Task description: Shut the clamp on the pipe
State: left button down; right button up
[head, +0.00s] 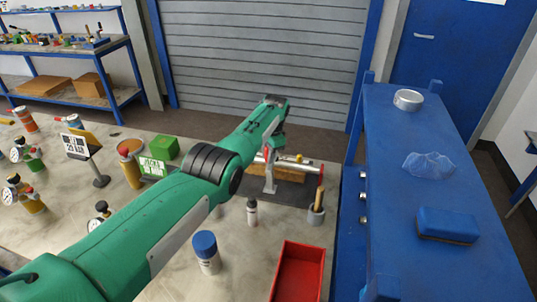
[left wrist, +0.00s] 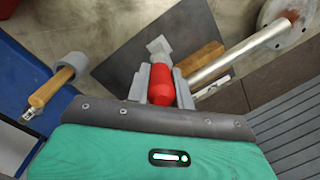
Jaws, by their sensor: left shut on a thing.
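The metal pipe (head: 298,163) lies level above a dark mat (head: 290,193) at the table's far right. In the left wrist view the pipe (left wrist: 232,58) runs up to a round flange (left wrist: 288,22). My left gripper (head: 268,150) reaches over the pipe's left end. In the left wrist view its fingers (left wrist: 162,85) are shut on a red handle (left wrist: 161,84), which appears to be the clamp's. A grey metal piece (left wrist: 158,47) shows just beyond the handle. The clamp's jaw is mostly hidden, so I cannot tell whether it is closed. My right gripper is out of view.
A red tray (head: 302,272), a blue-capped jar (head: 206,252) and a small bottle (head: 252,212) stand nearer. A blue bench (head: 400,130) stands at the right. Several flanged vessels crowd the table's left side.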

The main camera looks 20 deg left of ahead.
pick_arm(q)
jog(key=c, duration=1.2)
grip_release()
jog(key=shift+w+d+r, duration=0.1)
jog(key=shift+r, duration=0.45)
jog(key=r, duration=0.2)
jog(key=r+p, duration=0.1)
jog(key=r, duration=0.1)
jog(key=shift+d, duration=0.2)
notch_tip(320, 180, up, 9)
jog(key=d+b, duration=0.1)
jog(key=b, duration=0.1)
jog(key=shift+f, duration=0.2)
